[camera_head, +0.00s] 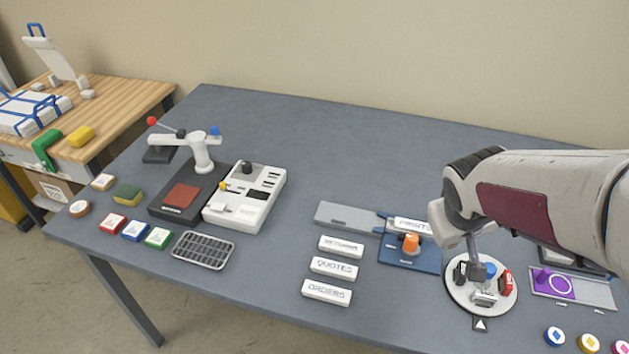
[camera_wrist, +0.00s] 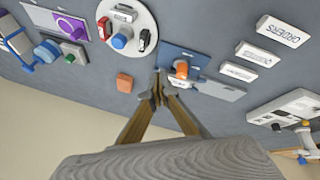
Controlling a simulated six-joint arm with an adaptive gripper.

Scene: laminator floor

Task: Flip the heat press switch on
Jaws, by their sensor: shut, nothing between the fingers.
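The heat press (camera_head: 181,196) stands at the left of the grey table, with a dark base, a red pad, a white post and a red-knobbed lever. A white control unit (camera_head: 245,197) adjoins its right side, with a black knob (camera_head: 247,168) and a small yellow part (camera_head: 223,185). I cannot tell which part is the switch or how it is set. The white unit (camera_wrist: 285,110) also shows at the right edge of the wrist view. My gripper (camera_wrist: 158,90) is shut and empty, near the blue plate and far from the press.
A blue plate with an orange knob (camera_head: 411,244), white name bars (camera_head: 327,292) and a round turntable (camera_head: 461,295) lie near my arm. An orange block (camera_wrist: 124,82) is close to my fingers. The table's back middle is clear.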

